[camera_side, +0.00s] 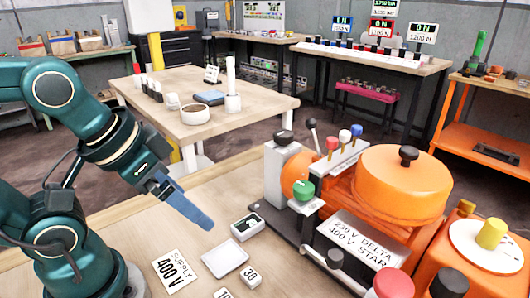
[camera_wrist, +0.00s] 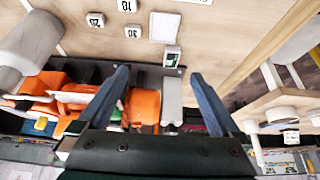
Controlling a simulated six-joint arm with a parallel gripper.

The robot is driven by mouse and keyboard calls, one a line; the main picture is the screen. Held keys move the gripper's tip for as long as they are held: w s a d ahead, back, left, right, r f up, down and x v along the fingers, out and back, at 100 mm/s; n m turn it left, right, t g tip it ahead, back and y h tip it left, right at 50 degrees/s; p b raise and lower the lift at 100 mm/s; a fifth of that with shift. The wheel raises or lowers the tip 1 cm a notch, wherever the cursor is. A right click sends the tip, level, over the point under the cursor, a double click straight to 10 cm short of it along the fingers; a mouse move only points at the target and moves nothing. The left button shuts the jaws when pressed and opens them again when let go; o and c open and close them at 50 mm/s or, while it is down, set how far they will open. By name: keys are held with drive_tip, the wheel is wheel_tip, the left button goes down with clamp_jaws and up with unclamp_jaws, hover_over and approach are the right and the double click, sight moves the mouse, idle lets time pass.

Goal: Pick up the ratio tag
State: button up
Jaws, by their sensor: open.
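No piece is plainly marked as the ratio tag; small white numbered tags lie on the wooden bench. The tag reading 30 (camera_side: 250,277) is near the front edge of the side view, and also shows in the wrist view (camera_wrist: 132,31). A tag reading 20 (camera_wrist: 95,19) lies beside it, and another (camera_wrist: 127,5) is partly cut off at the top edge. My gripper (camera_side: 208,225) points down and right above the bench, left of the white square tray (camera_side: 224,258). In the wrist view my gripper (camera_wrist: 160,74) has its blue fingers wide apart with nothing held.
A small dark-faced white box (camera_side: 247,226) stands behind the tray. A 400 V supply card (camera_side: 175,270) lies left. The orange machine (camera_side: 402,185), with levers and a delta/star plate (camera_side: 361,247), fills the right side.

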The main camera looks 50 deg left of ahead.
drive_tip(key=c, duration=0.4)
drive_tip(key=shift+c, duration=0.2)
drive_tip(key=w+d+f+n+g+h, duration=0.2)
drive_tip(key=f+n+g+h, duration=0.1)
drive_tip(key=f+n, duration=0.1)
drive_tip(key=w+d+f+n+g+h, duration=0.2)
drive_tip(key=d+f+n+g+h, duration=0.1)
drive_tip(key=f+n+g+h, duration=0.1)
drive_tip(key=w+d+f+n+g+h, duration=0.3)
drive_tip(key=f+n+g+h, duration=0.1)
drive_tip(key=f, duration=0.1)
drive_tip(key=shift+d+f, duration=0.1)
drive_tip(key=shift+w+d+f+n+h, duration=0.1)
drive_tip(key=shift+d+f+n+h, duration=0.05)
drive_tip(key=shift+f+n+h, duration=0.45)
drive_tip(key=shift+d+f, duration=0.15)
drive_tip(key=shift+d, duration=0.2)
drive_tip(key=shift+x, duration=2.2)
